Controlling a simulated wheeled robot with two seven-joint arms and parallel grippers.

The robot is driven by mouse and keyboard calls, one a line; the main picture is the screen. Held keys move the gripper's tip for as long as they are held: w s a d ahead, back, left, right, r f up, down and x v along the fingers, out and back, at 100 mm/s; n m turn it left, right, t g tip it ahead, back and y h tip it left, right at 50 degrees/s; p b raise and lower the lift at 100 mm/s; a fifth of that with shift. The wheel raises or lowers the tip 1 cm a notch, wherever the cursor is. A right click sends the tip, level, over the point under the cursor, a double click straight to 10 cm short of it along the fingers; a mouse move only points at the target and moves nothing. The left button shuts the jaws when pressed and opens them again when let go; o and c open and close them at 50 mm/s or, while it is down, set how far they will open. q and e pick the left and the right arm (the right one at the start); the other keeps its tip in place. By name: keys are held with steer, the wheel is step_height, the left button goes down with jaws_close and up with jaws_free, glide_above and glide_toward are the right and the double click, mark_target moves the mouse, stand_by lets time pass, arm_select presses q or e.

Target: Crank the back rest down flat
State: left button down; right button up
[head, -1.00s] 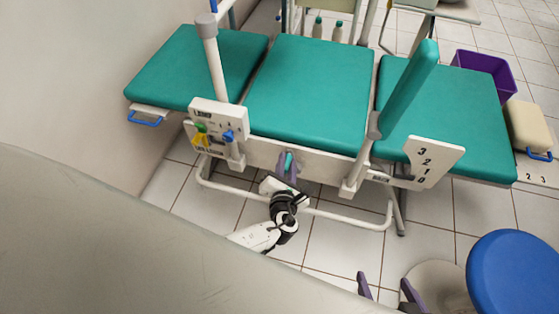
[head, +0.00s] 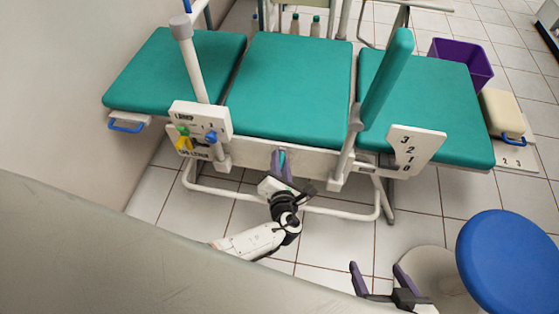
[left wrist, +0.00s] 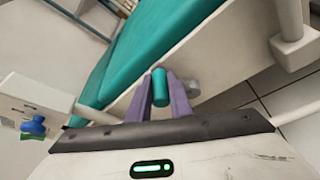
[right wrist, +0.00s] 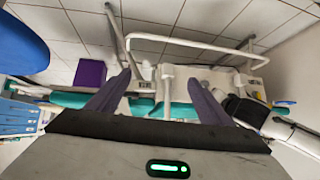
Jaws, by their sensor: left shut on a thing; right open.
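The couch has teal pads: a left pad (head: 175,68), a middle pad (head: 290,90) and a right pad (head: 435,110) beside a board numbered 3, 2, 1, 0 (head: 408,150). The pads look nearly level; which one is the back rest is not labelled. A teal crank handle (left wrist: 160,88) sits at the couch's front side, below the middle pad. My left gripper (head: 281,158) is shut on the handle, whose end shows between its fingers. The crank arm is mostly hidden. My right gripper (head: 380,277) is open and empty, in front of the couch near the blue stool.
A blue stool (head: 510,260) stands at front right. A lamp panel (head: 200,122) with coloured knobs and a white post (head: 192,65) rise at the couch's near side. An upright teal armrest (head: 387,75) stands on the right. A white floor frame (head: 330,211) runs below.

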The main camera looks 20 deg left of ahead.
arm_select(q)
steer(key=c, duration=1.6)
jaws_free()
steer(key=shift+d+f, duration=0.1)
steer(key=shift+d, duration=0.05)
arm_select(e)
steer(key=shift+s, duration=0.15)
arm_select(q)
step_height(320, 180, up, 9)
steer(key=p, duration=0.5)
steer(key=shift+p, duration=0.35)
steer(key=shift+r, duration=0.6)
arm_select(e)
steer(key=r, duration=0.4)
steer(key=shift+d, duration=0.3)
steer(key=shift+s+f, duration=0.1)
arm_select(q)
steer(key=shift+f, duration=0.1)
